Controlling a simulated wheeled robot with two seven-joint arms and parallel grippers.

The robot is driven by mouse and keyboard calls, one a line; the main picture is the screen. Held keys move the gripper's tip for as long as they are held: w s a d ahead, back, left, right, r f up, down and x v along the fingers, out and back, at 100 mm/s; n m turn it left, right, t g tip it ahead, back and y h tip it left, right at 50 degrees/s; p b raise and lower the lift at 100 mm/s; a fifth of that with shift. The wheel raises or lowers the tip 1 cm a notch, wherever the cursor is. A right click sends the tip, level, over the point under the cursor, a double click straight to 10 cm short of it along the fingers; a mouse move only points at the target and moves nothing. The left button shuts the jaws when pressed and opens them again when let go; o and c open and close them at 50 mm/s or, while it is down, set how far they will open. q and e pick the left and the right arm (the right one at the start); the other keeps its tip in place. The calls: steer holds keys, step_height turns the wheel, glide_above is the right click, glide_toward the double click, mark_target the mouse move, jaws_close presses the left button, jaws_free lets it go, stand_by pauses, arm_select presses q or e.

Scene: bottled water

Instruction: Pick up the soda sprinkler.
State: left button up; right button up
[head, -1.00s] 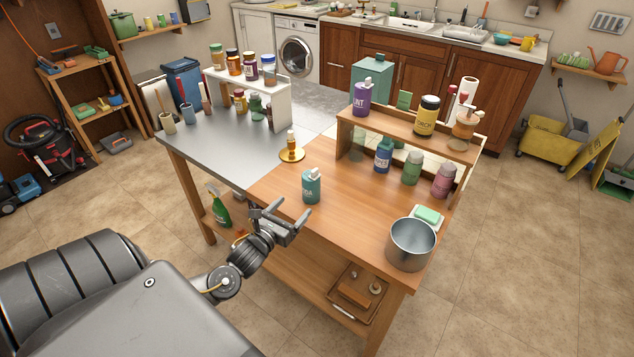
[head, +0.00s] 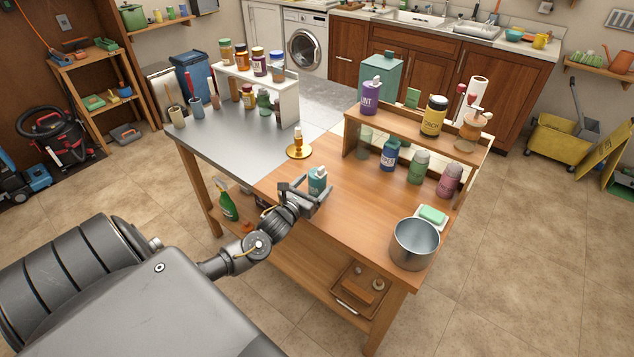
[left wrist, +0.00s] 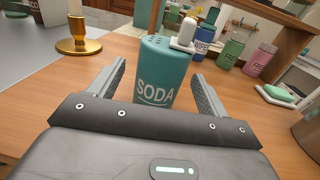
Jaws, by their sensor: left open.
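In the head view the gripper hides the bottle's lower part. My right gripper is not in view.
A brass candle holder (head: 299,151) stands behind the bottle. A metal pot (head: 414,244) and a green soap on a dish (head: 433,215) are at the right. A wooden shelf (head: 411,125) carries several bottles. The wooden tabletop between bottle and pot is clear.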

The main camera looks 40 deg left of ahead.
arm_select(q)
steer(key=shift+w+a, duration=0.1)
steer(key=shift+w, duration=1)
steer(key=c, duration=1.1)
steer(key=shift+c, duration=0.2)
steer(key=shift+r, duration=0.55)
steer(key=s+a+r+b, duration=0.2)
steer(key=s+a+r, duration=0.2)
steer(key=s+r, duration=0.8)
steer(key=shift+s, duration=0.75)
